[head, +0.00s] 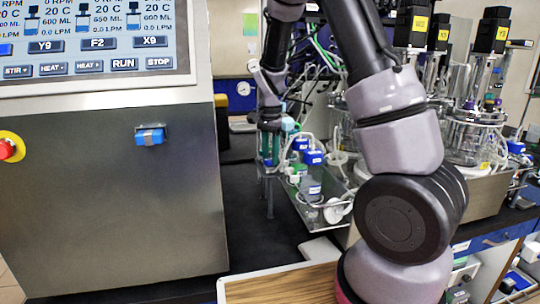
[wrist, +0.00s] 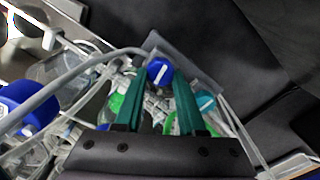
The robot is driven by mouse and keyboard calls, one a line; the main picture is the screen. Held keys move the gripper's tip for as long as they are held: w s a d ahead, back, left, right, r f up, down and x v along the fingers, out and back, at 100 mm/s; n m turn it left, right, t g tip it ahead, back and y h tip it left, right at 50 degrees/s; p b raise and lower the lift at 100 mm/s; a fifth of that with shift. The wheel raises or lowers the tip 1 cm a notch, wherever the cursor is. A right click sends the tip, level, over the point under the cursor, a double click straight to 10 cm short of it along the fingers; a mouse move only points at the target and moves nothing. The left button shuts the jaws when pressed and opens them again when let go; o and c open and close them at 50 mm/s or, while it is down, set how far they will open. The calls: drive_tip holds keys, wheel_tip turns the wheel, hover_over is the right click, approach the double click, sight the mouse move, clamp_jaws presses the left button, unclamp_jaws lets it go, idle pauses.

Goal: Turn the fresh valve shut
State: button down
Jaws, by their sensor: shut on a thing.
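A round blue valve knob (wrist: 159,71) with a slanted white mark shows between my fingertips in the wrist view. My gripper (wrist: 162,80) has green fingers and is shut on this knob, one finger on each side. A teal knob (wrist: 206,102) with a pale mark sits just right of the fingers, apart from the blue one. No label shows which knob is the fresh valve. In the head view my gripper (head: 269,155) points down at the left end of the metal tray; the knob in its grip cannot be made out there.
Blue-capped bottles (head: 313,158) and tubing stand on the metal tray (head: 336,217) right of my gripper. Glass reactor vessels (head: 472,135) stand behind my arm. A control cabinet (head: 100,200) fills the left. The dark bench (head: 262,235) is clear between cabinet and tray.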

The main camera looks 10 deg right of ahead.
sight(271, 159)
drive_tip(key=shift+m, duration=1.1)
drive_tip(key=c, duration=0.5)
unclamp_jaws()
wheel_tip(271, 159, up, 11)
